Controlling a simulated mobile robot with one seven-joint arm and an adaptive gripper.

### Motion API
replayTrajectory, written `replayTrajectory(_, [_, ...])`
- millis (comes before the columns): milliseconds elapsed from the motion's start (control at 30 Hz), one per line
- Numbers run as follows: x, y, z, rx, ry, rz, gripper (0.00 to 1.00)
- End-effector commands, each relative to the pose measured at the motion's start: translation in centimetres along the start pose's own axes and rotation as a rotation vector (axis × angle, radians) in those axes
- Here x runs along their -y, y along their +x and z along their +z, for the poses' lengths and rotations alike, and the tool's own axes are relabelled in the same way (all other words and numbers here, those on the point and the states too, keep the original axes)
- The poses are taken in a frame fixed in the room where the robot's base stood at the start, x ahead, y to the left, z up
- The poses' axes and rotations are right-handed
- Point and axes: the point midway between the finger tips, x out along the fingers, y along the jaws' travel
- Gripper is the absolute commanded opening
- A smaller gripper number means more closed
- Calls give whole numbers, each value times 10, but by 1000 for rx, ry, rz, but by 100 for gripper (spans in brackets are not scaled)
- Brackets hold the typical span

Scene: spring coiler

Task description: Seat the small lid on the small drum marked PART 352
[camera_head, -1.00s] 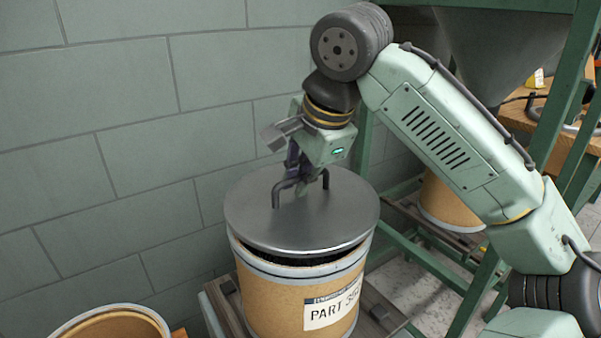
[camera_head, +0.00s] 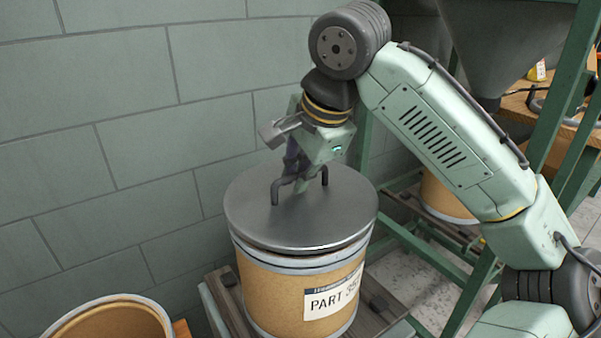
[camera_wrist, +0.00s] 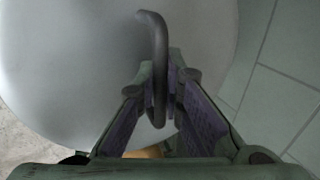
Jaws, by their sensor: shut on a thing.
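The small lid (camera_head: 310,215) is a round grey metal disc with a dark bent handle (camera_head: 277,190). It lies over the top of the small drum (camera_head: 290,295), a tan drum with a metal rim and a label reading PART 352, its last digit partly turned away. The lid looks nearly level; a thin dark gap shows under its front edge, so I cannot tell if it is fully down. My gripper (camera_head: 300,184) is shut on the lid's handle. In the wrist view the fingers (camera_wrist: 163,105) close around the handle bar, with the lid (camera_wrist: 70,60) beneath.
The drum stands on a slatted support (camera_head: 380,305). An open tan drum (camera_head: 110,318) is at the lower left. A grey block wall (camera_head: 130,140) is close behind. A green frame (camera_head: 470,290) with another drum (camera_head: 440,198) stands to the right.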

Motion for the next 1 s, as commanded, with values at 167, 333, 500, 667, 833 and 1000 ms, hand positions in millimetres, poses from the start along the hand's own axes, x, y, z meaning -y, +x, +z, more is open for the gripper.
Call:
replayTrajectory(167, [0, -1, 0, 0, 1, -2, 0])
replayTrajectory(333, [0, -1, 0, -1, 1, -2, 0])
replayTrajectory(500, [0, -1, 0, 0, 1, -2, 0])
replayTrajectory(667, [0, 0, 0, 0, 2, -3, 0])
replayTrajectory(833, [0, 1, 0, -1, 2, -2, 0])
replayTrajectory(1000, [0, 1, 0, -1, 1, -2, 11])
